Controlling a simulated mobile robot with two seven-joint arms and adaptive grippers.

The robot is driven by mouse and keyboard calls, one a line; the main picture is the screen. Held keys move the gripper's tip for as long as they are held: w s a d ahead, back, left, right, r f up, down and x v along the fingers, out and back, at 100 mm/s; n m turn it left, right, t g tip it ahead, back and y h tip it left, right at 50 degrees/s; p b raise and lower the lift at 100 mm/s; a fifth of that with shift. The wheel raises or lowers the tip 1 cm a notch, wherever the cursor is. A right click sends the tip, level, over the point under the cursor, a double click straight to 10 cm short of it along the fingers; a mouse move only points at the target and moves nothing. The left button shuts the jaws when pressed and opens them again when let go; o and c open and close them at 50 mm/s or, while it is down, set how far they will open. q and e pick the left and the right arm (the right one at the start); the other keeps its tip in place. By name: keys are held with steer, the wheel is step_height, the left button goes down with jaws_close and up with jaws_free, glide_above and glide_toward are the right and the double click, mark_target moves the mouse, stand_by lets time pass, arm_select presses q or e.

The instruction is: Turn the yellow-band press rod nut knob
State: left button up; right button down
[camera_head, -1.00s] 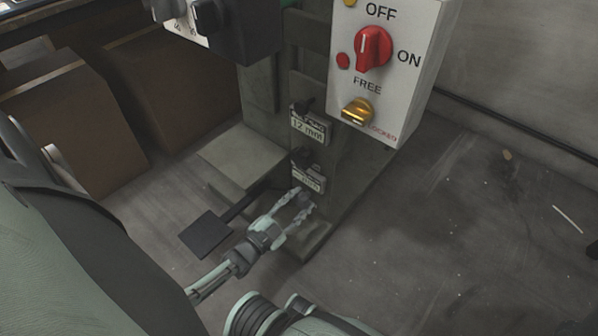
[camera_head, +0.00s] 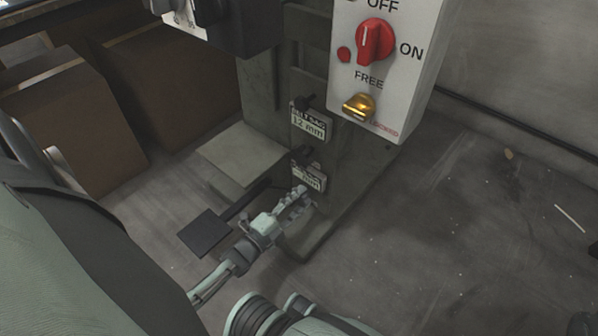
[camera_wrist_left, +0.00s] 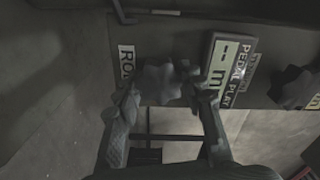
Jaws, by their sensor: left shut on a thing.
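My left gripper (camera_head: 300,195) is low on the front of the grey-green press column (camera_head: 345,185). In the left wrist view, its two fingers (camera_wrist_left: 165,90) are shut on the grey lobed rod nut knob (camera_wrist_left: 158,82), one finger on each side. A white label starting with "RO" (camera_wrist_left: 126,62) is beside the knob; the rest of its text is hidden. In the head view the gripper covers the knob. No yellow band shows in these frames. My right gripper is not in view.
A "PEDAL PLAY" gauge plate (camera_wrist_left: 232,72) and another dark knob (camera_wrist_left: 293,88) are close by. A dark pedal (camera_head: 205,233) is left of my gripper. Above are a "12 mm" plate (camera_head: 312,124) and a white switch box (camera_head: 385,70).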

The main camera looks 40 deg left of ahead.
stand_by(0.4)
arm_select(q)
steer(key=o, duration=1.2)
steer(key=s, duration=0.8)
steer(key=s+a, duration=0.1)
steer(key=s, duration=0.3)
